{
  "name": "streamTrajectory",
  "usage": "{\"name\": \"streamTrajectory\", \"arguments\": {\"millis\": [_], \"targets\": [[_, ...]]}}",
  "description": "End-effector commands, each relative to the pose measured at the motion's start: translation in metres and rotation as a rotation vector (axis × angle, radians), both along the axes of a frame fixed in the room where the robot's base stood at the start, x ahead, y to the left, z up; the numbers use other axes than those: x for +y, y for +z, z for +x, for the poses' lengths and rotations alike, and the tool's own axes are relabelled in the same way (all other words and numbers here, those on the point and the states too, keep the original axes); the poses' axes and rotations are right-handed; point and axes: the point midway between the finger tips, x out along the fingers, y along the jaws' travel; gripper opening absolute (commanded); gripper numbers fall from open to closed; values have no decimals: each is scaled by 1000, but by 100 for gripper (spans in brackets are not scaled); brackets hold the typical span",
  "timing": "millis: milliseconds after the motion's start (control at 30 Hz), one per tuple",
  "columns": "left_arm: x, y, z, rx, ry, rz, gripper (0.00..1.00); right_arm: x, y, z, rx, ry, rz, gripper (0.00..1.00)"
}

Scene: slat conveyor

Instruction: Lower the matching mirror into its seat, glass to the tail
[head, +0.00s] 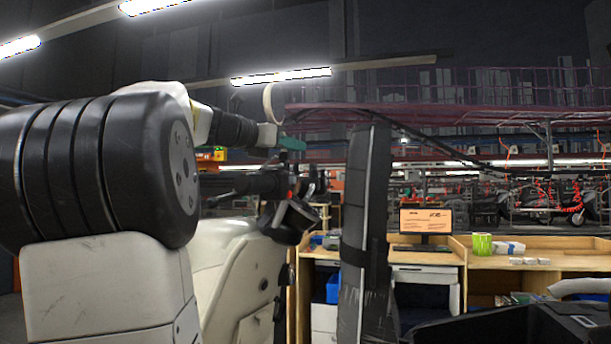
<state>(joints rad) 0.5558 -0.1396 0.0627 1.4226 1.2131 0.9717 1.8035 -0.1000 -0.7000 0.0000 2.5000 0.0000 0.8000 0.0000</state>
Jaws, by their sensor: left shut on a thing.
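My left arm comes in from the left, and its gripper (291,143), with teal fingertips, is up above the scooter's handlebar (250,185). It is shut on a thin, cream, curved piece (268,103) that stands up from the jaws; it looks like the mirror seen edge-on. Its glass face does not show, and its lower end is hidden at the gripper. The cream scooter (235,270) stands below, partly behind my arm. A dark rounded part (290,220) hangs at the handlebar's right end. I cannot make out the mirror seat. My right gripper is not in view.
A dark wrapped post (365,220) rises just right of the handlebar. More scooters stand at the far right. Open air surrounds the gripper's upper side.

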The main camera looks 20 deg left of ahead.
Motion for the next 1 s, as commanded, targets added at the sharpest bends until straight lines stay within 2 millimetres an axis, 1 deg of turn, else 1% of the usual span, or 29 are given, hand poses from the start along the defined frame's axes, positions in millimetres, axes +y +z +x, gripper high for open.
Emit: {"name": "streamTrajectory", "arguments": {"millis": [300,600,833,867,900,967,1000], "targets": [[0,0,0,0,1,0,0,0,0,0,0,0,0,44],[1,-9,0,2,3,0,0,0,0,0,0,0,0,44],[1,-11,1,7,3,0,0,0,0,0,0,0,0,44],[1,-11,1,7,3,0,20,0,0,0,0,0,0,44],[1,-11,1,6,4,0,28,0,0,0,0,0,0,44],[1,-11,0,6,3,-1,39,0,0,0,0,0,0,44],[1,-10,0,4,3,0,39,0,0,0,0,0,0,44]]}}
